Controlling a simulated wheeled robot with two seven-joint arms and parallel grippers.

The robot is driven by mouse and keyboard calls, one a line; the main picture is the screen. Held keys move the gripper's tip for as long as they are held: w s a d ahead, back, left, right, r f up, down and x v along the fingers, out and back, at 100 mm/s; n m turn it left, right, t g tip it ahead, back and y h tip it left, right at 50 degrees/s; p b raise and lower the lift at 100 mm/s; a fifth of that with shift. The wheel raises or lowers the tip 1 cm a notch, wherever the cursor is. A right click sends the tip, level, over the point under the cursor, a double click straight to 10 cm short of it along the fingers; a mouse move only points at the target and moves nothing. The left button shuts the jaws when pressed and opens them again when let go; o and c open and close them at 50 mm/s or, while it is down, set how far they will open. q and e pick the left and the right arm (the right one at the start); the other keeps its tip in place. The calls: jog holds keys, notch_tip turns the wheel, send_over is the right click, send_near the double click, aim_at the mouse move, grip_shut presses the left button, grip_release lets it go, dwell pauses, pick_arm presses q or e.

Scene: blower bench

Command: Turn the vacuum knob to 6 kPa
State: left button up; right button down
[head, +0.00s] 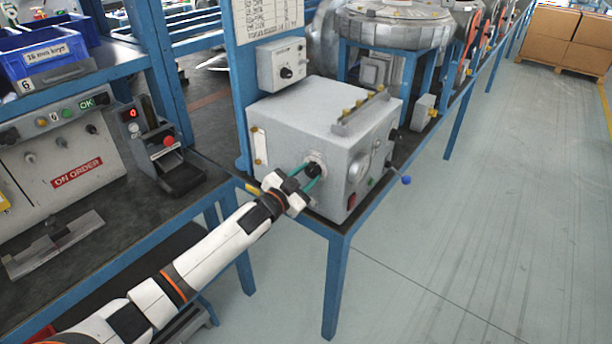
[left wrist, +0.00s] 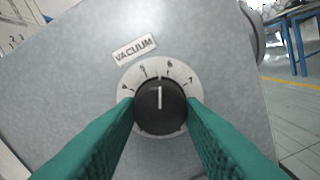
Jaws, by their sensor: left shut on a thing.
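The vacuum knob (head: 313,169) is a round black knob on the front of the grey box (head: 290,130). In the left wrist view the knob (left wrist: 160,108) sits in a pale dial ring (left wrist: 146,78) with numerals 4, 5, 6 and 7 visible, under a VACUUM label (left wrist: 135,48). Its white pointer line points between 5 and 6, somewhat nearer 6. My left gripper (head: 306,174) is shut on the knob; its green fingers (left wrist: 160,115) press on either side. The lower part of the dial is hidden by the fingers. My right gripper is not in view.
A row of yellow-topped fittings (head: 362,108) lines the box top. A small control box (head: 282,65) hangs on the blue post above. A red button (head: 351,201) and a blue ball-ended lever (head: 406,180) are right of the knob.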

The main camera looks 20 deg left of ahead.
pick_arm(q)
jog(key=shift+m, duration=1.2)
jog(key=o, duration=1)
jog(key=v, duration=1.2)
jog(key=shift+b, duration=0.35)
